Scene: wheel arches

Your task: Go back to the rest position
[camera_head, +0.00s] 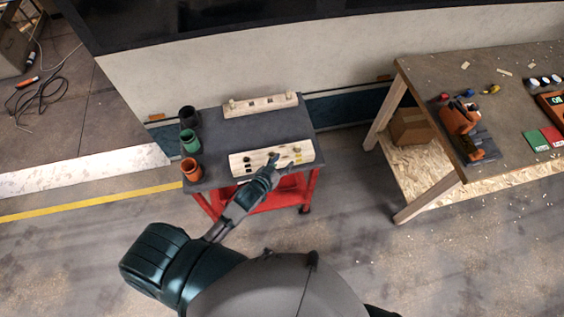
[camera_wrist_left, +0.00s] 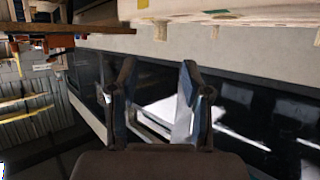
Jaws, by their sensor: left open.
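My left arm reaches from the bottom of the head view, and my left gripper (camera_head: 272,161) is over the front edge of the cart's grey top (camera_head: 232,135). Its fingers overlap the front wooden block (camera_head: 300,153) in the picture; I cannot tell whether they touch it. In the left wrist view the left gripper (camera_wrist_left: 158,80) has its two fingers apart with nothing between them. My right gripper is not in view.
Black (camera_head: 188,117), green (camera_head: 190,141) and orange (camera_head: 191,169) cups stand along the cart's left edge. A second wooden block (camera_head: 261,105) lies at the back. A wooden workbench (camera_head: 430,90) with tools stands right. Floor between is clear.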

